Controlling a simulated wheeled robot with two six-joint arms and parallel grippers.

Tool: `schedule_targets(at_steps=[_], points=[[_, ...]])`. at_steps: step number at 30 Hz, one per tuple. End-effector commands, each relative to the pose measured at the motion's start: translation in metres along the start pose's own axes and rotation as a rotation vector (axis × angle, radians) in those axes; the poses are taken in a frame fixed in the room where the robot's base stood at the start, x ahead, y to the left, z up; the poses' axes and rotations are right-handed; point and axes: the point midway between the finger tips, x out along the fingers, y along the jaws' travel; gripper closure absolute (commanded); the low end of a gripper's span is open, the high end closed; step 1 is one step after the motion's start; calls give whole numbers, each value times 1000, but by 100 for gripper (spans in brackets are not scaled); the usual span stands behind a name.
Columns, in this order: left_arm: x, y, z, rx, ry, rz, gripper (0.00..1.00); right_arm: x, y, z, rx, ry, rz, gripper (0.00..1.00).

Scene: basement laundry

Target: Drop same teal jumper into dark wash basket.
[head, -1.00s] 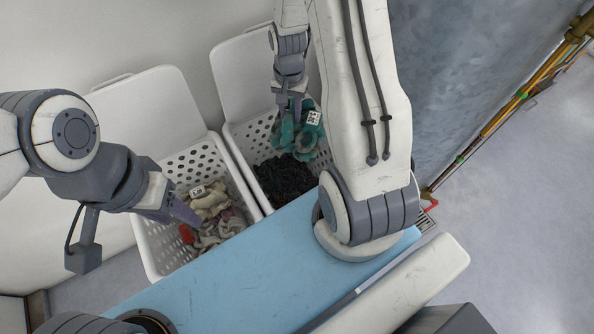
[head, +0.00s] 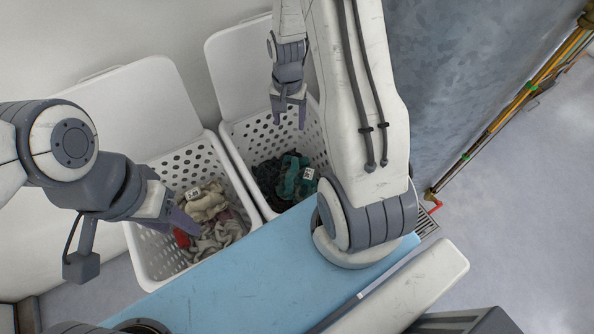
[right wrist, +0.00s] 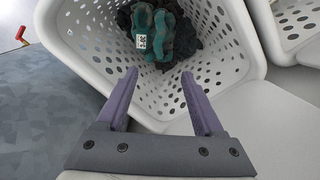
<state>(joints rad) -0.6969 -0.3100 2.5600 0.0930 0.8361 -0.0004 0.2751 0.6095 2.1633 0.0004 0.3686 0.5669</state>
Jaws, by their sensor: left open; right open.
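The teal jumper (head: 298,176), with a white tag, lies on dark clothes (head: 268,182) inside the right-hand white basket (head: 236,150). In the right wrist view the jumper (right wrist: 159,38) also shows in that basket (right wrist: 84,48). My right gripper (head: 288,116) is open and empty above the basket, apart from the jumper; its fingers also show in the right wrist view (right wrist: 158,88). My left gripper (head: 188,222) is at the left-hand basket's near side; its fingers are seen edge-on.
The left-hand white basket (head: 150,255) holds light clothes (head: 207,205) and a red item (head: 181,238). Both lids stand open against the wall. A light blue surface (head: 260,262) lies in front of the baskets. A red-handled pipe (head: 434,202) is at right.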

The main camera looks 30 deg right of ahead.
Motion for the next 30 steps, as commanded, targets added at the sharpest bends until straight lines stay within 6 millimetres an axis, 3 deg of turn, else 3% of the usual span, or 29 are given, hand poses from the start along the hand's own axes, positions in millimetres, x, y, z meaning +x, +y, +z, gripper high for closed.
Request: schedule_targets(at_steps=[5, 19, 30], points=[[-2, 0, 0, 0, 0, 0, 50, -8, 0, 0, 0, 1, 0, 31], [-16, 1, -1, 0, 0, 0, 50, -92, -1, -1, 0, 3, -2, 31], [-18, 1, -1, 0, 0, 0, 50, -105, 0, 0, 0, 0, 0, 31]])
